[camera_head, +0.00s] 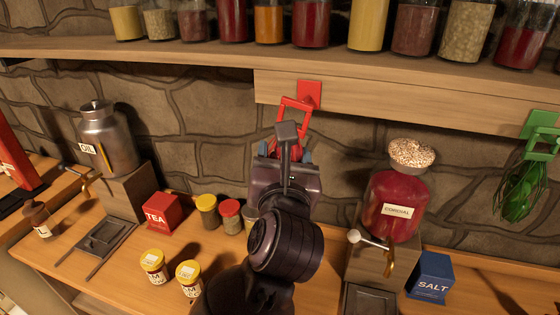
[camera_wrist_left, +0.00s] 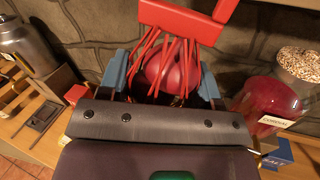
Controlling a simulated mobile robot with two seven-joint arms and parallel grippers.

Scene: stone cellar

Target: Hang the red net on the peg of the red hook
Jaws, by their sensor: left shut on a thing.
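The red hook (camera_head: 311,93) is a square plate on the shelf's front board. The red net's frame-like handle (camera_head: 295,101) stands up just in front of and left of the plate. I cannot tell whether it is around the peg or only before it. My left gripper (camera_head: 286,158) is below the hook, shut on the net. In the left wrist view, the net's red strands (camera_wrist_left: 152,52) hang from its flat handle bar (camera_wrist_left: 180,20) around a round red thing (camera_wrist_left: 172,72). The blue fingertips (camera_wrist_left: 162,80) are on either side of it. My right gripper is not in view.
A green net (camera_head: 522,188) hangs from a green hook (camera_head: 541,124) at the right. A cordial jar (camera_head: 396,205) on a wooden stand is close right of my arm. A red tea box (camera_head: 163,213) and several small jars stand left. Filled jars line the shelf (camera_head: 190,47) above.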

